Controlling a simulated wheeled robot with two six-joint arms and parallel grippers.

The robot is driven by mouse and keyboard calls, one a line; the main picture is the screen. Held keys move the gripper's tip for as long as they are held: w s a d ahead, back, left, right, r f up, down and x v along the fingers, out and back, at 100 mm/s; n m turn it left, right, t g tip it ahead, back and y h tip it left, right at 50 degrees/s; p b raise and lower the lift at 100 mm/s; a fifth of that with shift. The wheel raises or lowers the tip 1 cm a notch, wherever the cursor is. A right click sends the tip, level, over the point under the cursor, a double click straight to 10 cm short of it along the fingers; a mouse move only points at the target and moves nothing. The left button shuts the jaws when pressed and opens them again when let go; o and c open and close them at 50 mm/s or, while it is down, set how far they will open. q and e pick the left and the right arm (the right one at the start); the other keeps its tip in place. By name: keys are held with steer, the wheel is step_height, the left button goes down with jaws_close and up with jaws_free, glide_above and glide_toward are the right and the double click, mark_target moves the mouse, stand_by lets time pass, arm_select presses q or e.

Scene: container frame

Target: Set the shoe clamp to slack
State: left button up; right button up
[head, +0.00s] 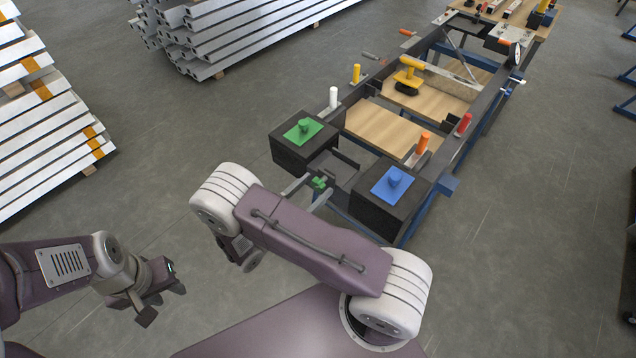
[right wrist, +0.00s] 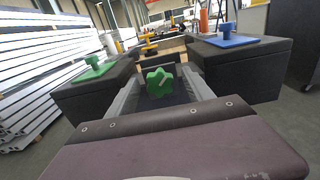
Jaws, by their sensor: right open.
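A green star-shaped knob (head: 319,183) sits low between two black blocks at the near end of the long frame. It looks like the clamp's handle, but I cannot tell its setting. In the right wrist view the knob (right wrist: 159,82) stands between the two grey fingers of my right gripper (right wrist: 161,80), with a gap on each side. In the head view my right gripper (head: 309,191) reaches around the knob, open, its wrist partly hidden by my arm. My left gripper (head: 164,300) hangs over the floor at lower left, away from the frame; its opening is unclear.
The left black block (head: 289,153) carries a green plate with a knob (head: 304,127). The right block (head: 376,212) carries a blue plate with a knob (head: 395,178). White (head: 333,97), yellow (head: 356,73) and orange (head: 423,143) handles line the frame.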

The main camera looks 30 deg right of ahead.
steer(key=shift+x, duration=0.95)
steer(key=shift+w, duration=0.1)
jaws_close()
